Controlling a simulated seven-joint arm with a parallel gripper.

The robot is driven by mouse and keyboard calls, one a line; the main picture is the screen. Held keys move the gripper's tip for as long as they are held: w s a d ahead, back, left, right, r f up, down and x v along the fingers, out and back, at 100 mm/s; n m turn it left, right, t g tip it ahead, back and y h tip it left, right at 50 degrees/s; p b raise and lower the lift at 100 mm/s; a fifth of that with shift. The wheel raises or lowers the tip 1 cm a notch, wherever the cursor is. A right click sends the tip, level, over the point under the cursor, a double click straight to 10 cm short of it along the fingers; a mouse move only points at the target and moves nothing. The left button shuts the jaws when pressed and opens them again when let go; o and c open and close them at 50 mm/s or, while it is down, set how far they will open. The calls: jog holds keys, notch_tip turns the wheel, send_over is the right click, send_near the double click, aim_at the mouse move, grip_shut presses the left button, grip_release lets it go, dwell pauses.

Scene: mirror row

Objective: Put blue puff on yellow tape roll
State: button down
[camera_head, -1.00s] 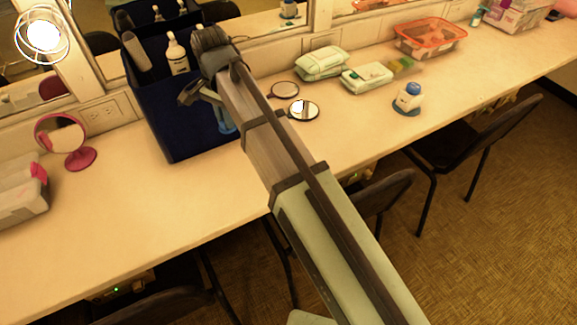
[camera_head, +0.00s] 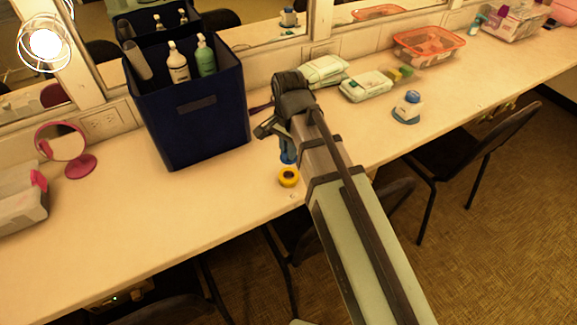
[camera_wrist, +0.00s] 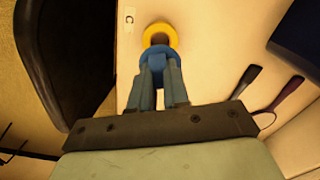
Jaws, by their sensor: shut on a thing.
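The blue puff (camera_head: 288,152) is in my gripper, which is shut on it. In the wrist view the puff (camera_wrist: 154,56) shows between the fingertips of my gripper (camera_wrist: 158,70). The yellow tape roll (camera_head: 288,177) lies flat on the counter just below the puff in the head view. In the wrist view the tape roll (camera_wrist: 160,33) shows just beyond the puff, which overlaps its near edge. The puff looks held above the roll; the exact height is hard to tell.
A dark blue bin (camera_head: 205,130) with bottles stands left of my gripper. A pink mirror (camera_head: 70,150) is farther left. Wipes packs (camera_head: 366,87) and a blue-white dispenser (camera_head: 408,106) stand right. Chairs (camera_head: 465,150) line the front edge. Counter left of the roll is clear.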

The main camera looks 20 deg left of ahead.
jog(key=shift+f, duration=3.45)
jog(key=shift+f, duration=0.1)
jog(key=c, duration=1.1)
grip_release()
jog(key=shift+r, duration=6.1)
